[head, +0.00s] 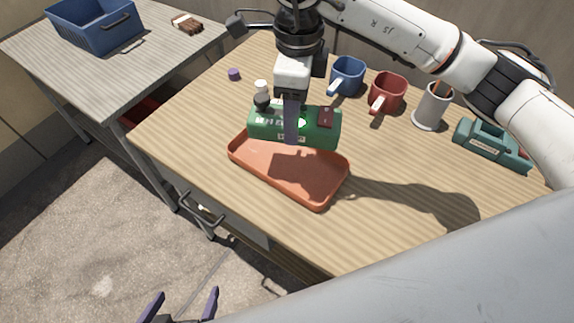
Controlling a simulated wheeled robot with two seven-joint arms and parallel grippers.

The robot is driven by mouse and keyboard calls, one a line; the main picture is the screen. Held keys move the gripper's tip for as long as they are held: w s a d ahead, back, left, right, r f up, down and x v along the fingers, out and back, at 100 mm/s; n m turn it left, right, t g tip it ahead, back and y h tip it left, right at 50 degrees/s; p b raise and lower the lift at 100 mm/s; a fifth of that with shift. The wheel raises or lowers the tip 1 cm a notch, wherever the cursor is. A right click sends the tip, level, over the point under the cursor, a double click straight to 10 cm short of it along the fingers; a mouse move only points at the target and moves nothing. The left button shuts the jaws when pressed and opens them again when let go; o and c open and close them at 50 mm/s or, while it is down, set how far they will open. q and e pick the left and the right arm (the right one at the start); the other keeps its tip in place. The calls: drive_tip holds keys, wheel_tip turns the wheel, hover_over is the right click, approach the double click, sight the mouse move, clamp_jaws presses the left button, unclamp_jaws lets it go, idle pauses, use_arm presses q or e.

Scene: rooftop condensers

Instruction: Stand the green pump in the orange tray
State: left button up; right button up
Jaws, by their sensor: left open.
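The green pump (265,124), with a pale label and a dark red patch, is upright over the back part of the orange tray (318,204) and hides the tray's far side. Whether its base touches the tray, I cannot tell. My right gripper (291,130) comes down from above and looks shut on the pump. One finger crosses the pump's near face; the other is hidden behind it. The front of the tray is bare. My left gripper (182,304) is open and empty at the bottom edge, over the floor in front of the table.
Blue (349,74) and red (389,92) mugs, a pencil cup (432,108) and a teal tool (490,145) stand at the table's back right. A purple cap (234,74) lies back left. A side table (90,75) holds a blue bin (95,28) and brush (186,23). The front right of the table is clear.

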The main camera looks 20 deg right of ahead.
drive_tip(key=m, duration=0.2)
drive_tip(key=w+a+f+m, duration=0.1)
drive_tip(key=m, duration=0.1)
drive_tip(key=shift+b, duration=0.3)
drive_tip(key=shift+w+f+m, duration=0.1)
drive_tip(key=shift+f+m, duration=0.2)
drive_tip(key=shift+f, duration=0.05)
hover_over(287, 163)
wheel_tip(287, 163, down, 9)
drive_tip(key=shift+f+p, duration=0.15)
drive_tip(key=shift+p, duration=0.15)
drive_tip(key=shift+f, duration=0.15)
drive_tip(key=o, duration=1.5)
drive_tip(key=shift+f, duration=0.1)
wheel_tip(287, 163, up, 12)
drive_tip(key=shift+r+b, duration=0.2)
drive_tip(key=shift+b, duration=0.2)
